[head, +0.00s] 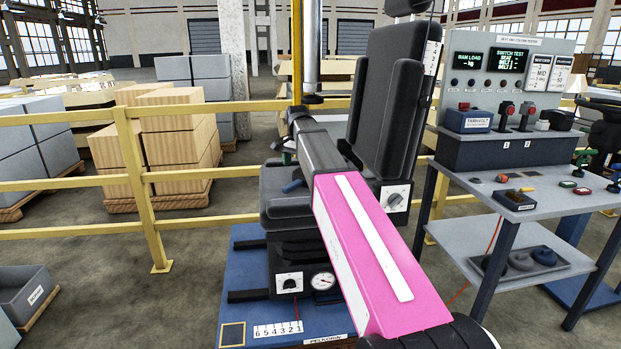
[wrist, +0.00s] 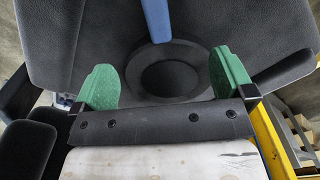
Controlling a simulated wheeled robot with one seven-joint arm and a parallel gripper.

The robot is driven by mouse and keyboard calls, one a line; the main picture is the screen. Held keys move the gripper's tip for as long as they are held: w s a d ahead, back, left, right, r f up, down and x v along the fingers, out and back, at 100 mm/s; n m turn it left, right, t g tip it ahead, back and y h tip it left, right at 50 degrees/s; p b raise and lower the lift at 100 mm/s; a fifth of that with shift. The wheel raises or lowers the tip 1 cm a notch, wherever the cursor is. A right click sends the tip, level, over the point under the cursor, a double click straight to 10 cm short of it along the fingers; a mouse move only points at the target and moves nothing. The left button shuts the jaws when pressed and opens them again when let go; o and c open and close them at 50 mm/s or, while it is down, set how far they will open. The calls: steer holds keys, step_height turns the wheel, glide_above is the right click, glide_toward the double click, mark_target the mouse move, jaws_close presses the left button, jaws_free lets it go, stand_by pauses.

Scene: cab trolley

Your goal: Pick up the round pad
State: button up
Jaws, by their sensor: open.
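A black round pad (wrist: 168,78) with a raised rim lies on the dark seat cushion (wrist: 255,30) in the wrist view. A blue bar (wrist: 156,20) meets its far rim; I cannot tell if they are joined. My gripper (wrist: 163,72) is open, with a green fingertip on each side of the pad's near part. The fingers appear apart from the pad, and nothing is held. In the head view my arm covers most of the gripper and the pad; a blue piece (head: 292,186) shows over the seat (head: 285,212).
The seat's backrest (head: 385,100) rises close beside my arm. A bench (head: 530,190) with a test console stands at the right, with round pieces (head: 520,260) on its lower shelf. A yellow railing (head: 60,185) runs behind the seat.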

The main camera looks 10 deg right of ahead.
mark_target(299, 180)
steer(key=shift+w+d+f, duration=0.1)
steer(key=shift+w+f, duration=0.05)
steer(key=shift+f, duration=3.65)
jaws_close()
